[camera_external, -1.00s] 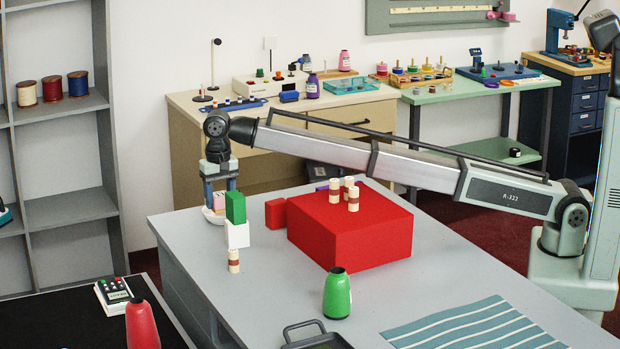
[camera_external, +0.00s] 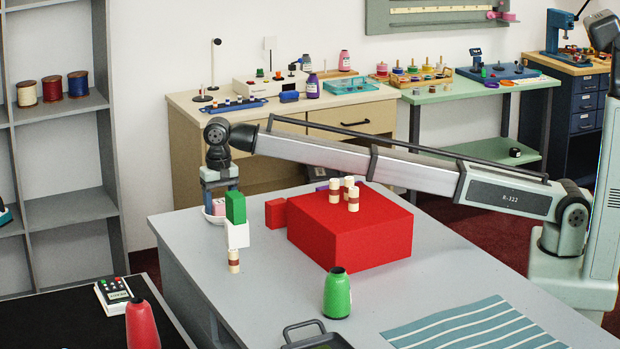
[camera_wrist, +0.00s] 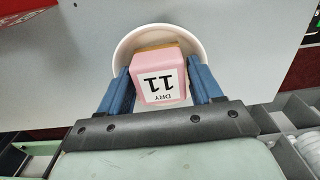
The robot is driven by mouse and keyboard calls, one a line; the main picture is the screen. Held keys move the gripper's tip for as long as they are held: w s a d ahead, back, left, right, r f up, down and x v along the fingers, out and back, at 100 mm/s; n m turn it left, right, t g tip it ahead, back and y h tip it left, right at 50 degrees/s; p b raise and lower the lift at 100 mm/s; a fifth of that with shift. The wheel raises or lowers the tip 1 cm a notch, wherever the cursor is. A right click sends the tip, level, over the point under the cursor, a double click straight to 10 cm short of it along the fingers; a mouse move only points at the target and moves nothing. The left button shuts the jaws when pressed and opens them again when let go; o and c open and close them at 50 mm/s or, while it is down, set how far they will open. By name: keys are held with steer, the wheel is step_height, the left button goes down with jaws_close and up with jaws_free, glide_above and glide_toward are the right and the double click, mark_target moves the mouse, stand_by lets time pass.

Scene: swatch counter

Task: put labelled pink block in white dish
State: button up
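The pink block (camera_wrist: 160,82) has a white label reading "DRY 11", upside down in the wrist view. It lies between the two blue fingers of my gripper (camera_wrist: 160,88), which are closed up against its sides. The white dish (camera_wrist: 125,52) is directly around and beneath the block in the wrist view. In the external view, my gripper (camera_external: 220,190) points down over the dish (camera_external: 210,218) at the table's far left, with the pink block (camera_external: 219,208) at rim height. Contact with the dish floor is hidden. An orange-brown edge shows behind the block.
A small red block (camera_external: 276,213) and a large red box (camera_external: 350,240) are to the right. A green bottle (camera_external: 337,295) stands nearer.

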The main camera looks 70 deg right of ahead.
mark_target(220, 201)
step_height(220, 201, up, 13)
stand_by(0.6)
